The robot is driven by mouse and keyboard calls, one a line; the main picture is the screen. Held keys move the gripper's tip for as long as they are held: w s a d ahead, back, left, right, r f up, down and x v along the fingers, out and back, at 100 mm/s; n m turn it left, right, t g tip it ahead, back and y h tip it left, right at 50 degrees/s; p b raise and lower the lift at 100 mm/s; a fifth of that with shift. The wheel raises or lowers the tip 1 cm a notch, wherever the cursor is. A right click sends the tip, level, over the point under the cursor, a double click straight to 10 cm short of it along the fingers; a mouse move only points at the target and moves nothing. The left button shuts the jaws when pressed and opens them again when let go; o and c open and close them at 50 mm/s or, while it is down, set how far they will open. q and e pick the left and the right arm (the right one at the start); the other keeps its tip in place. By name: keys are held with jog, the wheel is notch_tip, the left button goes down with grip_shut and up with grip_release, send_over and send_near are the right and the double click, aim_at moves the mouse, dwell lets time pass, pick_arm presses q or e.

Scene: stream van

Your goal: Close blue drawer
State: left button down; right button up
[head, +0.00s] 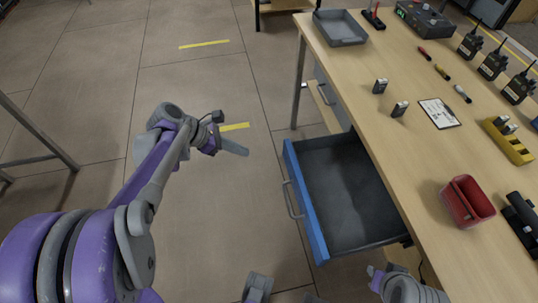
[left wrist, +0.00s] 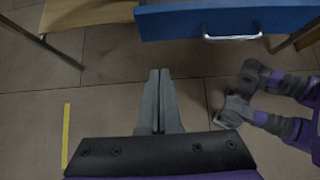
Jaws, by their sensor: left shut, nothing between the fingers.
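The blue-fronted drawer (head: 308,203) is pulled out from the left side of the wooden table. Its dark grey inside looks empty. Its grey handle (head: 291,199) is on the front and also shows in the left wrist view (left wrist: 232,37). My left gripper (head: 236,147) is in the air left of the drawer, apart from the handle. In the left wrist view its fingers (left wrist: 158,98) are together and empty, pointing toward the blue front. Parts of my right arm show low in the head view and at the right of the left wrist view; its finger state is unclear.
The table (head: 400,150) holds a grey tray (head: 340,28), a red bin (head: 466,202), a yellow holder (head: 508,141), several radios and markers. A table leg (head: 298,85) stands behind the drawer. The floor left of the drawer is open.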

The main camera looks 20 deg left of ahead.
pick_arm(q)
jog(key=x, duration=0.3)
jog(key=d+r+b+x, duration=0.1)
jog(key=x, duration=0.3)
jog(key=b+x, duration=0.1)
jog(key=x, duration=0.3)
jog(key=shift+w+d, duration=0.3)
jog(key=shift+w, duration=0.1)
jog(key=shift+w+d+r, duration=0.1)
jog(key=shift+w+d, duration=0.3)
jog(key=shift+d, duration=0.1)
jog(key=w+d, duration=0.4)
jog(key=d, duration=0.2)
jog(key=w+d, duration=0.5)
jog(key=d, duration=0.2)
jog(key=w+d, duration=0.4)
jog(key=d, duration=0.3)
jog(key=shift+w+b, duration=0.25)
jog(key=shift+b, duration=0.15)
jog(key=shift+w+d, duration=0.1)
jog(key=shift+d, duration=0.1)
jog(key=shift+r, duration=0.1)
